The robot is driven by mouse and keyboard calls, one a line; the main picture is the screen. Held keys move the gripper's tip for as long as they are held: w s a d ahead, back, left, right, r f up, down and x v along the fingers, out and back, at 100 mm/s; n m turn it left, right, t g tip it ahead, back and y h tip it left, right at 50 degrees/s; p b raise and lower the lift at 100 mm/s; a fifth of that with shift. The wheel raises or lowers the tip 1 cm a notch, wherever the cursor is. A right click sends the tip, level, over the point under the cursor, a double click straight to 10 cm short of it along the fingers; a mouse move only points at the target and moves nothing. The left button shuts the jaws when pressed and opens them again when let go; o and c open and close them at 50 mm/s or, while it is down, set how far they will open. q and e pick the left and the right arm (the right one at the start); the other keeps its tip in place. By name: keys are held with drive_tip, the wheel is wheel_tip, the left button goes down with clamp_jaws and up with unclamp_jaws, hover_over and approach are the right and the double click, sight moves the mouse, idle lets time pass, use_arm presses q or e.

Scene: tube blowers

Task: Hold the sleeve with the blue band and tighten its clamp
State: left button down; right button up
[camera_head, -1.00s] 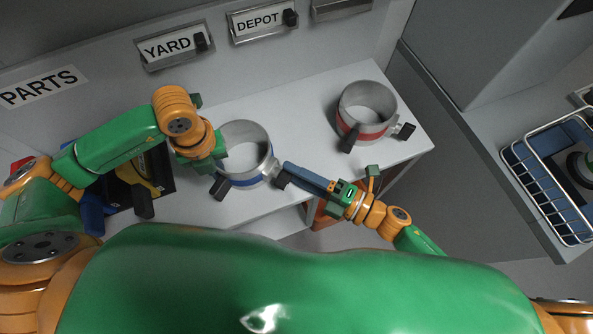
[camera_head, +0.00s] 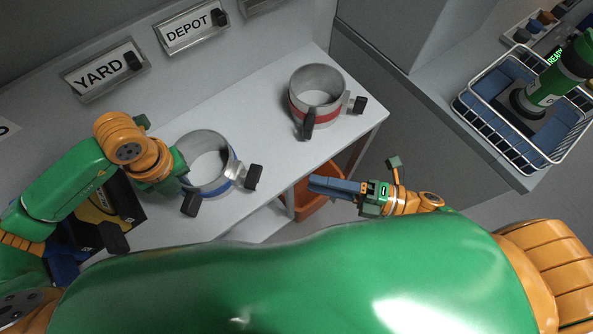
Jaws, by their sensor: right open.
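The sleeve with the blue band (camera_head: 222,184) is a short grey metal ring standing upright on the white worktable (camera_head: 255,122). Its clamp (camera_head: 235,172) sits on the right side, with a black handle (camera_head: 253,177) sticking out. A second black handle (camera_head: 190,205) juts out at the front. My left gripper (camera_head: 180,163) is at the sleeve's left wall and appears shut on it; its fingers are partly hidden. My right gripper (camera_head: 322,187) is open and empty, off the table's front edge, clear of the clamp handle.
A red-banded sleeve (camera_head: 318,92) with black handles stands farther right on the table. An orange bin (camera_head: 318,200) is below the table's edge. A white wire basket (camera_head: 465,112) is on the right counter. YARD (camera_head: 97,72) and DEPOT (camera_head: 187,33) signs are on the wall behind.

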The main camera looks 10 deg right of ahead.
use_arm(q)
drive_tip(key=c, duration=1)
unclamp_jaws()
drive_tip(key=shift+o, duration=0.2)
